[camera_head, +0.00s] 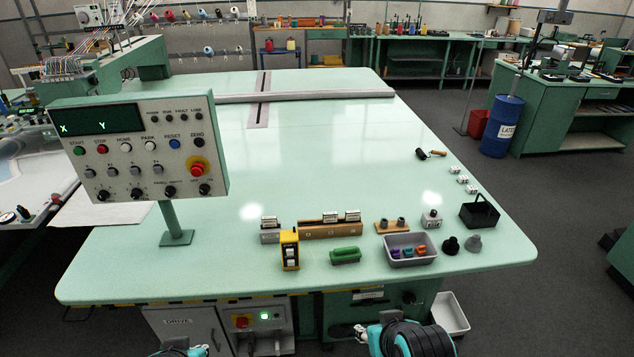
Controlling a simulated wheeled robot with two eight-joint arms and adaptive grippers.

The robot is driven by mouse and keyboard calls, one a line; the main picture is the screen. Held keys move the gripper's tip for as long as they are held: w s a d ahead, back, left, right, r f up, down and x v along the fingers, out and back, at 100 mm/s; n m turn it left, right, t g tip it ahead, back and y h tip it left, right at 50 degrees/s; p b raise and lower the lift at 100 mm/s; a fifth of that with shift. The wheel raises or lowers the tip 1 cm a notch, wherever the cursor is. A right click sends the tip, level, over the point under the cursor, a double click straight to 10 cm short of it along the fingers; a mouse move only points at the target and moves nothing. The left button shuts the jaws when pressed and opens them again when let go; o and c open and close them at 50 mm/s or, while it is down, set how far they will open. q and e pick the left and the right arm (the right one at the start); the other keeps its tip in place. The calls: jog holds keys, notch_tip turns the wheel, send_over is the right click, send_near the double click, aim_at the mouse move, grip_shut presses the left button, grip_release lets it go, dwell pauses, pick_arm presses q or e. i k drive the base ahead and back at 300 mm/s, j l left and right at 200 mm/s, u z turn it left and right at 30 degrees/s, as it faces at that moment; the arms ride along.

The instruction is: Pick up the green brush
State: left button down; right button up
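The green brush (345,255) lies near the front edge of the pale green table (330,150), its green top up and a lighter strip along its base. It sits between a yellow block-shaped device and a grey tray. Nothing touches it from above. My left gripper (182,349) shows only in part at the bottom edge, below the table front and well left of the brush. My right gripper (363,332) is also low at the bottom, in front of the table edge and below the brush. The fingers of both are too small or cut off to judge.
A yellow device (289,250) stands just left of the brush. A grey tray (409,262) with colored pieces is to its right, and a wooden block holder (331,231) is behind it. A control panel (128,147) rises at left. The table middle is clear.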

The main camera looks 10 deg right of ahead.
aim_at(351, 254)
jog(key=u, duration=1.4)
jog(key=z, duration=1.95)
jog(key=i+j+z, duration=0.1)
jog(key=i+z, duration=0.15)
jog(key=z, duration=0.15)
jog(key=i+j+z, duration=0.15)
jog(key=z, duration=0.25)
jog(key=i+j+z, duration=0.35)
jog(key=k+l, duration=0.05)
jog(key=l, duration=0.05)
